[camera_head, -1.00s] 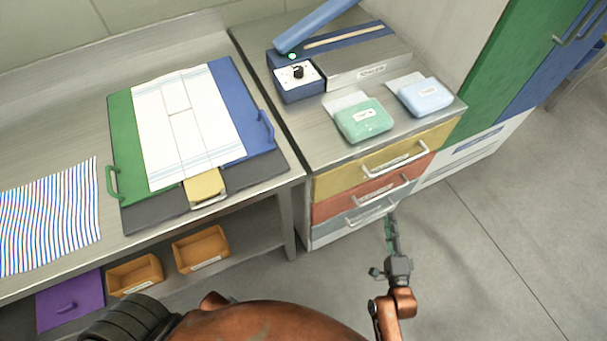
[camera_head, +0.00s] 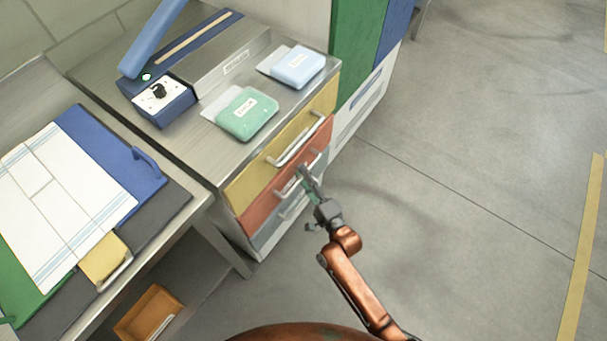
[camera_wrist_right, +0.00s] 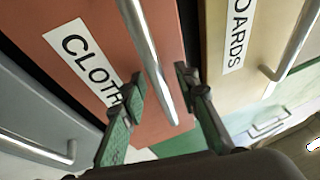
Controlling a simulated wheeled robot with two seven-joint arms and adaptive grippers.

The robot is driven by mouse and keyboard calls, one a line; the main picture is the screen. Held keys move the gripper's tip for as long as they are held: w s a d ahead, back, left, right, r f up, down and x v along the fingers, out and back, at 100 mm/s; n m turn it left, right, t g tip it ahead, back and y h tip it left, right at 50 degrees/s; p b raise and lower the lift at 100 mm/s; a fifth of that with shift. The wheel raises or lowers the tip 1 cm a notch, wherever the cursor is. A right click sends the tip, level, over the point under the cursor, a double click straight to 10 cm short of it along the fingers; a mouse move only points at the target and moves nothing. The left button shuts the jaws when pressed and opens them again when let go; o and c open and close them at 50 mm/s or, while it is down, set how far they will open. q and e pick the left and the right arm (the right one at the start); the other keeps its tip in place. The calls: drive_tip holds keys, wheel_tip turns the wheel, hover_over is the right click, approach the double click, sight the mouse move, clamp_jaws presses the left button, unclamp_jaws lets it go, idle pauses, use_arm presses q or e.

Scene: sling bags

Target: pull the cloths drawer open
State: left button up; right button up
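The cloths drawer (camera_head: 262,207) is the red middle front of the cabinet. Its label, partly cut off by my finger, reads "CLOTH" in the right wrist view (camera_wrist_right: 82,58). Its silver bar handle (camera_wrist_right: 150,55) runs between the two fingers of my right gripper (camera_wrist_right: 164,86). The fingers are apart, one on each side of the bar, and not visibly clamped on it. In the head view my right gripper (camera_head: 305,172) is at this handle and hides part of it. Dark gaps border the red front; I cannot tell if it stands slightly out. My left gripper is not in view.
A yellow drawer (camera_head: 245,185) labelled "OARDS" is above and a grey drawer (camera_head: 268,236) below, each with a bar handle. Green (camera_head: 247,114) and blue (camera_head: 298,67) packs lie on top beside a sealer (camera_head: 165,105). The floor in front is clear.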

clamp_jaws()
idle(0.7)
